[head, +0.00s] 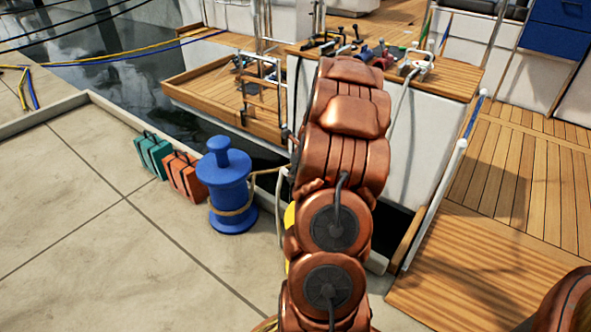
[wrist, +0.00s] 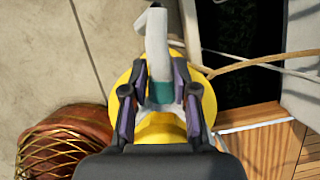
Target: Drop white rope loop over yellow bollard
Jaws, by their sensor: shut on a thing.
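The yellow bollard (wrist: 207,97) stands below my gripper (wrist: 160,92) in the wrist view. Its round yellow top shows around and between the fingers. In the head view only a sliver of the yellow bollard (head: 289,216) shows; my arm hides the rest. My gripper is shut on the white rope loop (wrist: 158,40). The loop's pale band rises past the fingertips, with a teal part between the fingers. It overlaps the bollard in the picture; I cannot tell whether it touches it. The gripper is hidden behind my arm in the head view.
A blue bollard (head: 222,180) with tan rope stands left of my arm. An orange case (head: 182,178) and a teal case (head: 153,154) stand beside it. A brown round thing with gold netting (wrist: 62,140) lies lower left. The boat's wooden deck (head: 510,190) is right, beyond a dark gap.

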